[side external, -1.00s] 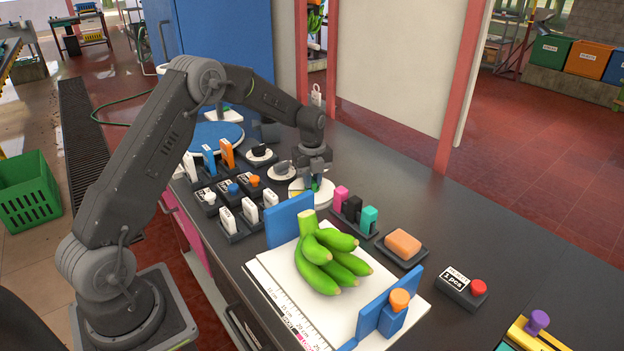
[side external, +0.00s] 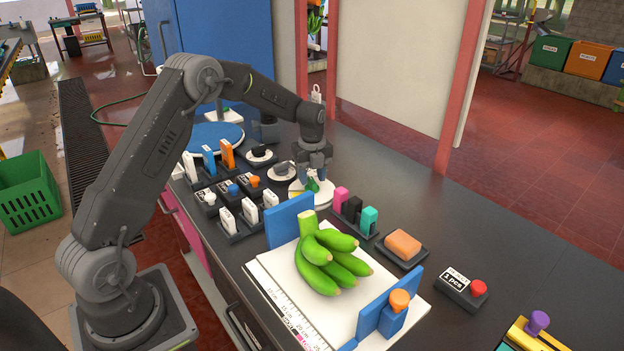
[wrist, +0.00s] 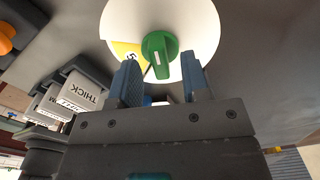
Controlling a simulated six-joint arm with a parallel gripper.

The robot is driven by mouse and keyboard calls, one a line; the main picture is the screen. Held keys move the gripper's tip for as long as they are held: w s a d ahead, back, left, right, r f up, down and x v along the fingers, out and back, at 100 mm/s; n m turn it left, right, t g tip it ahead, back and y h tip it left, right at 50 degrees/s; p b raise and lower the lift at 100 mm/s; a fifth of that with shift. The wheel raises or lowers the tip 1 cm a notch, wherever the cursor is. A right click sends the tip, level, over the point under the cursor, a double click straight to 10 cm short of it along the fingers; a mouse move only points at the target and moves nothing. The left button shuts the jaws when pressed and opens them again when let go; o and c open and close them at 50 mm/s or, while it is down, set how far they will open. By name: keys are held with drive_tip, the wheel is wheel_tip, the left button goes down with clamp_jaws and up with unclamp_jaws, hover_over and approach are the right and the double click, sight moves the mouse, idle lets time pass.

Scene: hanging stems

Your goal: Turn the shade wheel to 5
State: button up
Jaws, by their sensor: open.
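The shade wheel is a white disc (wrist: 190,22) with a green knob (wrist: 160,55) at its middle. A yellow patch with a dark mark, not clearly legible, shows at the left of the knob in the wrist view. My gripper (wrist: 160,77) is open, with one blue-grey finger on each side of the knob in the picture. I cannot tell whether either finger touches it. In the side view my gripper (side external: 313,180) points down over the white wheel (side external: 325,194) and hides part of it.
White blocks (side external: 250,213) in dark holders stand left of the wheel, one reading THICK in the wrist view. Pink, dark and teal blocks (side external: 369,219) stand to the right. Green bananas (side external: 330,262) lie on a white board in front. An orange block (side external: 403,243) sits on a dark tray.

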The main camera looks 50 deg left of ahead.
sight(312, 180)
wheel_tip(312, 180, up, 12)
drive_tip(key=shift+r, duration=0.2)
drive_tip(key=shift+r, duration=0.1)
